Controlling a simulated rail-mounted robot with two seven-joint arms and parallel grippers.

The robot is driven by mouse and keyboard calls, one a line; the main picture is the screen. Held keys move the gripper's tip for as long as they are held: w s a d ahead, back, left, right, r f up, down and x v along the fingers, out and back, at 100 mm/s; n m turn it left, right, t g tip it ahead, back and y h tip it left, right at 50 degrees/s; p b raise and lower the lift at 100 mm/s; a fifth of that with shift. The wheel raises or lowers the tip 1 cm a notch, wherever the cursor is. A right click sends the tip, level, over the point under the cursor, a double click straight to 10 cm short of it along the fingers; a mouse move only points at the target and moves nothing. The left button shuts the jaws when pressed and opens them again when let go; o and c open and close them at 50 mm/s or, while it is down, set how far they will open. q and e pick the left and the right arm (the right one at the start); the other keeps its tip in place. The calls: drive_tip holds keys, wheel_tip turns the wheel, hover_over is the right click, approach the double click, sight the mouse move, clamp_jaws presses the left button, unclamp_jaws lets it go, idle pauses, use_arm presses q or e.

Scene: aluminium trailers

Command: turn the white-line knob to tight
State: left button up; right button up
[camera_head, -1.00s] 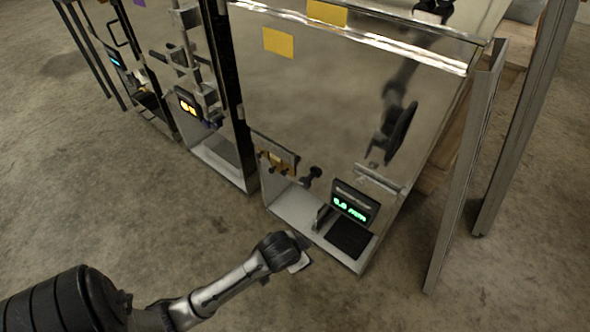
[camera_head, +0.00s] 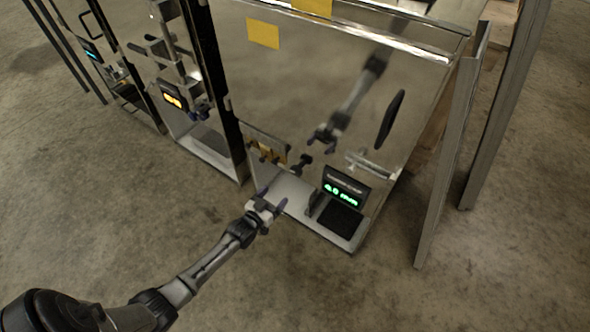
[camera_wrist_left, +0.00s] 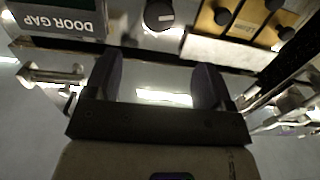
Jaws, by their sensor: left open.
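The wrist view shows a dark round knob (camera_wrist_left: 158,15) with a small white mark, partly cut off by the top edge. In the head view a dark knob (camera_head: 303,161) stands out from the trailer panel, right of a brass block (camera_head: 266,151). My left gripper (camera_head: 272,199) is open and empty, in front of and below that knob. In the wrist view its two dark fingers (camera_wrist_left: 158,72) are spread, with the white-marked knob beyond them and apart from them. My right gripper is not in view.
The brass block also shows in the wrist view (camera_wrist_left: 243,25), with several dark knobs. A display box (camera_head: 346,187) with green digits, labelled DOOR GAP, stands right of my gripper. A grey post (camera_head: 450,160) stands further right. The concrete floor in front is clear.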

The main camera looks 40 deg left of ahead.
sight(295, 171)
use_arm(q)
drive_tip(key=w+b, duration=0.2)
drive_tip(key=w, duration=0.2)
drive_tip(key=w+b, duration=0.2)
drive_tip(key=w, duration=0.2)
drive_tip(key=w+a+b, duration=0.1)
drive_tip(key=w+b, duration=0.1)
drive_tip(key=w, duration=0.2)
drive_tip(key=shift+r, duration=0.1)
drive_tip(key=shift+w+r+b, duration=0.15)
drive_tip(key=shift+w+b, duration=0.45)
drive_tip(key=shift+w, duration=0.3)
drive_tip(key=c, duration=0.9)
